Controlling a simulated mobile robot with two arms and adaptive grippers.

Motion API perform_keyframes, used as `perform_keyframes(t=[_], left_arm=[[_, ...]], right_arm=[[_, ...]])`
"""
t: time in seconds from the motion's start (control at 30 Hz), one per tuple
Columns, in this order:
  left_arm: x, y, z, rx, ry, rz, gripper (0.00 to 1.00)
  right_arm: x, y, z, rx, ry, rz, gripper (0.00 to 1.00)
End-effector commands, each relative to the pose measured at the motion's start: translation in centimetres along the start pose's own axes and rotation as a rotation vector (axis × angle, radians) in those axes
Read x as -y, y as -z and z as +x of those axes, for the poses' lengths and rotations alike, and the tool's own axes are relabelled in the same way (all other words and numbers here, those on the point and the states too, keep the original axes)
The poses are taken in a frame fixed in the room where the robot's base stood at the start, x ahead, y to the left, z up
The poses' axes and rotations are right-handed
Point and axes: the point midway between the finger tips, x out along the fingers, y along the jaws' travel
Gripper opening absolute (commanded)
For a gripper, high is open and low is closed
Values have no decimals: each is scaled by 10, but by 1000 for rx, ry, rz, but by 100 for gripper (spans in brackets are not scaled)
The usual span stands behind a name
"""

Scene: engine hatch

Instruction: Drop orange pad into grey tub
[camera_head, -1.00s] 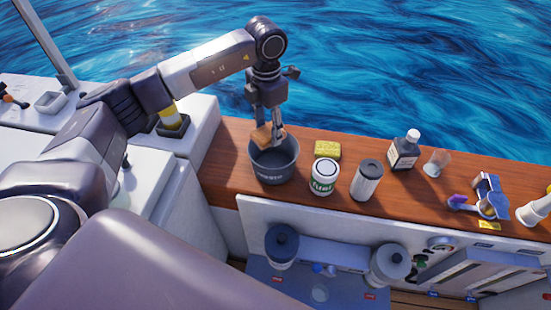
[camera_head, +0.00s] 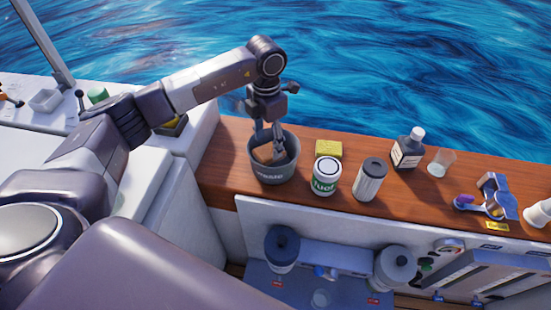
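The grey tub (camera_head: 273,174) stands on the wooden ledge, left of the white filter can. The orange pad (camera_head: 264,153) is inside the tub's mouth, tilted, its lower part hidden by the front rim. My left gripper (camera_head: 268,148) points down into the tub from above, with its fingers on either side of the pad. It looks shut on the pad, though the fingertips are partly hidden. My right gripper is not in view.
A yellow sponge (camera_head: 329,149), a white filter can (camera_head: 325,177) and a silver-grey canister (camera_head: 370,180) stand close to the tub's right. Farther right are a dark bottle (camera_head: 407,149), a clear cup (camera_head: 441,162) and a blue-grey tool (camera_head: 492,196). Water lies beyond the ledge.

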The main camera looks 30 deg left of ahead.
Motion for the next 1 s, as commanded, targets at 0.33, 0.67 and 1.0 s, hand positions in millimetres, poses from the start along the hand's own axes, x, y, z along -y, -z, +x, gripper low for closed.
perform_keyframes(t=[0.33, 0.67, 1.0], left_arm=[[0, 0, 0, 0, 0, 1, 67], [0, -2, -46, 5, -1, 1, 67], [0, -1, -108, 2, -1, 1, 67]], right_arm=[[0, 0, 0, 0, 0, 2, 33], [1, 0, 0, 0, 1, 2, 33], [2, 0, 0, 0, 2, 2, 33]])
